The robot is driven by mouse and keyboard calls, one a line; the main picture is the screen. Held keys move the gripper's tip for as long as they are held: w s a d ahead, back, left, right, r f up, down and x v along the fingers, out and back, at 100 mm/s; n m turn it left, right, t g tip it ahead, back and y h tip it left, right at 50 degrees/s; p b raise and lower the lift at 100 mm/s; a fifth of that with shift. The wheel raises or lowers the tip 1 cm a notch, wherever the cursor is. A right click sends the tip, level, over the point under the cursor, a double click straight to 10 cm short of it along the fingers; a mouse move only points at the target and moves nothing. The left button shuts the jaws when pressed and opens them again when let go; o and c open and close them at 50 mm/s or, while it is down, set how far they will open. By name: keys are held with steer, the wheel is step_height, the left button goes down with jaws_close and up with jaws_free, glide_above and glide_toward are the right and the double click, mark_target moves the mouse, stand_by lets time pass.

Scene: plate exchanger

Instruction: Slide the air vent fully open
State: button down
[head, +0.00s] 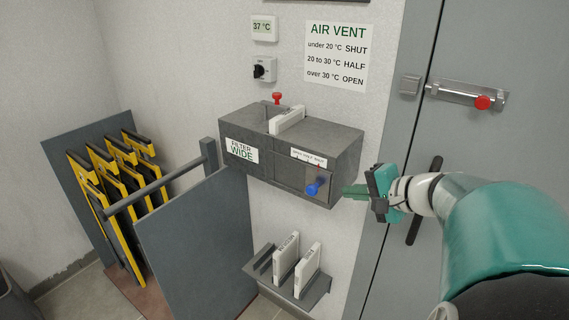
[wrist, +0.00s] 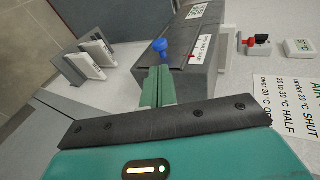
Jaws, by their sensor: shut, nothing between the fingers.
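The grey vent box (head: 340,150) is fixed to the wall, with a blue knob (head: 315,187) low on its front, towards the right end. A small white label (head: 308,156) sits above the knob, its words too small to read surely; a thin red pointer shows under its right part. My gripper (head: 347,191) is shut and empty, just right of the box, its fingertips pointing at the knob and seemingly apart from it. In the wrist view, the shut green fingers (wrist: 158,85) end close to the blue knob (wrist: 160,46).
A display (head: 264,27) reads 37 °C. The AIR VENT sign (head: 337,55) says over 30 °C OPEN. Below is a filter rack (head: 310,292). A grey door (head: 520,130) stands right, yellow-edged plates (head: 115,205) left.

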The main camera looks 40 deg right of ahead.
mark_target(313, 186)
steer(key=x, duration=0.8)
steer(key=shift+a, duration=0.1)
steer(key=shift+w, duration=0.15)
steer(key=shift+w+a, duration=0.1)
steer(key=w, duration=0.1)
steer(key=w+a, duration=0.1)
steer(key=w, duration=0.1)
steer(key=shift+w, duration=0.1)
